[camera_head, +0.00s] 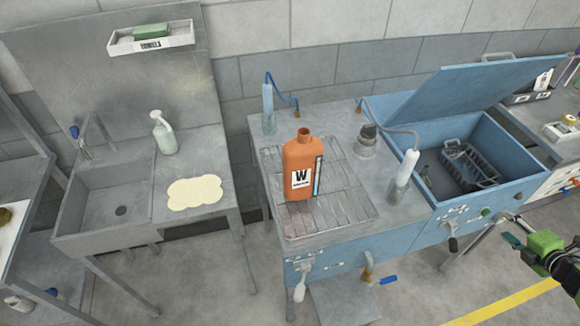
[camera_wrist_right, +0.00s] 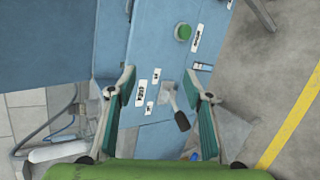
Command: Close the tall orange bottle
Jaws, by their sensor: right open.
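The tall orange bottle (camera_head: 300,165) stands upright on a metal grate (camera_head: 345,212) in the top of the blue bench. It has a white label with a "W", a lighter strip down its right side, and an uncovered neck. I see no loose cap that I can identify. My right gripper (camera_head: 512,230) is at the right edge of the head view, far right of the bottle, in front of the blue bench. In the right wrist view my right gripper (camera_wrist_right: 159,80) has its fingers spread and empty, facing the bench's front panel. My left gripper is not in view.
A blue tub with a raised lid (camera_head: 470,90) holds a basket (camera_head: 468,165). Bent-tube dispensers (camera_head: 268,108) (camera_head: 403,170) and a small metal pot (camera_head: 367,143) stand near the grate. Handles (camera_wrist_right: 180,118) project from the bench front.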

